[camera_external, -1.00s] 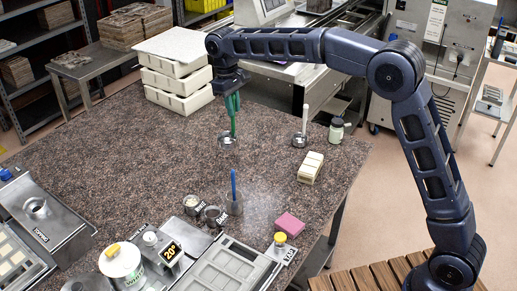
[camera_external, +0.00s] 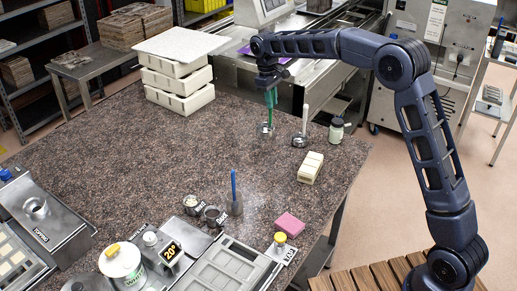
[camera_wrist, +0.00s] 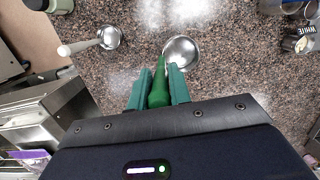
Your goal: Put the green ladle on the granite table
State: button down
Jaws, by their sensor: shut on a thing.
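The green ladle (camera_wrist: 159,84) has a green handle and a round steel bowl; in the external view its bowl (camera_external: 266,128) hangs at the lower end. My gripper (camera_external: 271,100) has green fingers and is shut on the handle, which hides part of it. The ladle is roughly upright, bowl down, over the back right part of the speckled brown granite table (camera_external: 150,165). I cannot tell whether the bowl touches the table. In the wrist view the handle stands between the two fingers.
A white-handled ladle (camera_external: 301,138) stands just right of the green one. A lidded jar (camera_external: 336,130) and a cream block (camera_external: 311,167) are further right. Stacked white trays (camera_external: 178,80) stand at the back left.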

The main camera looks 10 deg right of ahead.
aim_at(270, 127)
notch_tip(270, 127, down, 13)
jog(key=shift+f, duration=0.15)
dwell(0.4)
jog(key=shift+f, duration=0.15)
jog(key=c, duration=1.3)
grip_release()
